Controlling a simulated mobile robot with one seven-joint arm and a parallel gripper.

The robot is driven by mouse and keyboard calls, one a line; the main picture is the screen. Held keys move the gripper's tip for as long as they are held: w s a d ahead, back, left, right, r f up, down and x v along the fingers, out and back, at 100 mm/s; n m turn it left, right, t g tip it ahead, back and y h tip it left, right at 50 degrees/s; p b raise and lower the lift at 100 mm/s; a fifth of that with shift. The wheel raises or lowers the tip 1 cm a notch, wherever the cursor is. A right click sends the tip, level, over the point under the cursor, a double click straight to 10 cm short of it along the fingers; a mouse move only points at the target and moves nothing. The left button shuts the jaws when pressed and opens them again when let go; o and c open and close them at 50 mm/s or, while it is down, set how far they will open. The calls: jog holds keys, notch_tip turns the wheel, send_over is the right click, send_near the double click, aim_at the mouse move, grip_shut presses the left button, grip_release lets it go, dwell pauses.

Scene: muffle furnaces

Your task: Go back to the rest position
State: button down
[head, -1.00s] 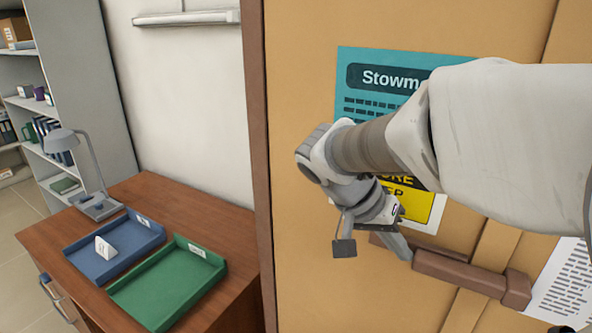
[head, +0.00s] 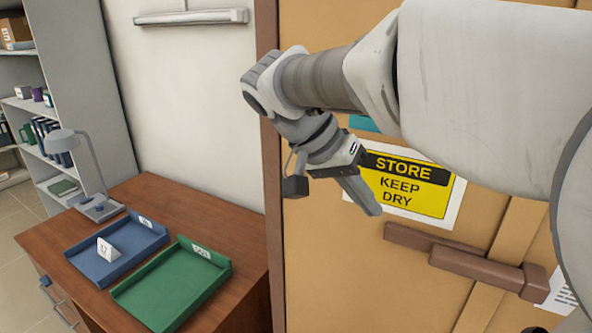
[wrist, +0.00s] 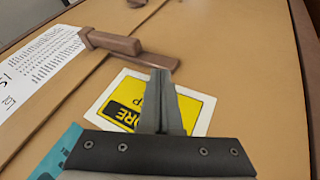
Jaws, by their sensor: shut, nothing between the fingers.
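My gripper (head: 372,210) is at the end of my raised arm, in front of a tan panelled surface. Its fingers are shut with nothing between them, and they also show in the wrist view (wrist: 161,100). In the head view the fingers point down and right, over the left edge of a yellow "STORE KEEP DRY" sign (head: 410,190). In the wrist view they cover part of that sign (wrist: 190,110). The gripper is apart from the brown handle-like bar (head: 480,270), which sits lower right.
A wooden desk (head: 200,215) at the left holds a blue tray (head: 140,245) with a small white card, a green tray (head: 165,300) and a grey lamp (head: 62,140). A shelf unit (head: 85,75) stands behind. A printed sheet (wrist: 40,60) is on the tan surface.

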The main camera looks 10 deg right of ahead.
jog(key=shift+a+r, duration=0.15)
jog(key=shift+r, duration=0.05)
jog(key=s+a+f+n+t+y, duration=0.1)
jog(key=s+f+n+t+y, duration=0.4)
jog(key=s, duration=0.6)
jog(key=shift+s+a+f+n+y, duration=0.35)
jog(key=shift+f+n+y, duration=0.85)
jog(key=shift+f+n, duration=0.5)
